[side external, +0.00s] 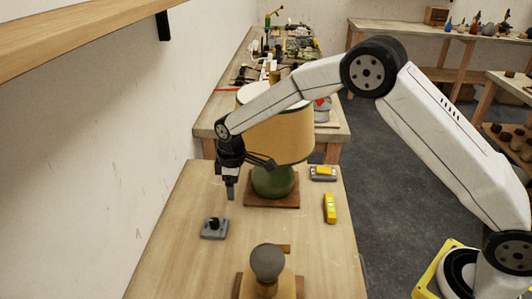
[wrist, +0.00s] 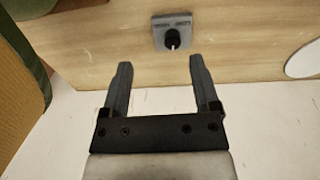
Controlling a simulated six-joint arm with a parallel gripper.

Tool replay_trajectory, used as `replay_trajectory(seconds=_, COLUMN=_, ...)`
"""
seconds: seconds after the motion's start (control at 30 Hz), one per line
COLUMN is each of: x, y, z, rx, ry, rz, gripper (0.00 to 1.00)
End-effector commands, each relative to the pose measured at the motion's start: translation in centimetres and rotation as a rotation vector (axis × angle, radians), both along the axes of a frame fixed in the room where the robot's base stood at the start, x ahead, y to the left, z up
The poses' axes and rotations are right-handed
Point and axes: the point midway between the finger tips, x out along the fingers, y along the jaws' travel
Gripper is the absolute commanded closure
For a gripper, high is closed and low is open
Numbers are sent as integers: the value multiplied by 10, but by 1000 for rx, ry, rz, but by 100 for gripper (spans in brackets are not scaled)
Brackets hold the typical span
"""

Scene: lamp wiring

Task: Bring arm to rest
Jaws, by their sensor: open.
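My gripper (side external: 230,185) hangs above the wooden work table (side external: 180,262) with its jaws pointing down. In the wrist view my gripper (wrist: 160,85) is open, with nothing between the two fingers. A small grey plate with a black knob (side external: 214,228) lies on the table below and slightly left of my gripper in the side view. The same knob plate (wrist: 171,32) shows beyond the fingertips in the wrist view, apart from them, with lettering too small to read surely.
A lamp with a tan shade (side external: 285,135) and green base (side external: 273,182) stands close beside my gripper. A yellow tool (side external: 330,208) and a grey-yellow box (side external: 322,173) lie to its right. A round dark bulb-like piece (side external: 267,262) stands at the front. A shelf (side external: 75,35) juts out upper left.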

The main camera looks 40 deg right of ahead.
Motion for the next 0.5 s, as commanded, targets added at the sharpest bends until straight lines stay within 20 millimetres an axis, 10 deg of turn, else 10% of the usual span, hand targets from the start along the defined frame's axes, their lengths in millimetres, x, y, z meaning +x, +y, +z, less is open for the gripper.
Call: replay_trajectory(seconds=0.5, x=-93, y=-69, z=50, rx=38, ry=-74, rz=-351, gripper=22)
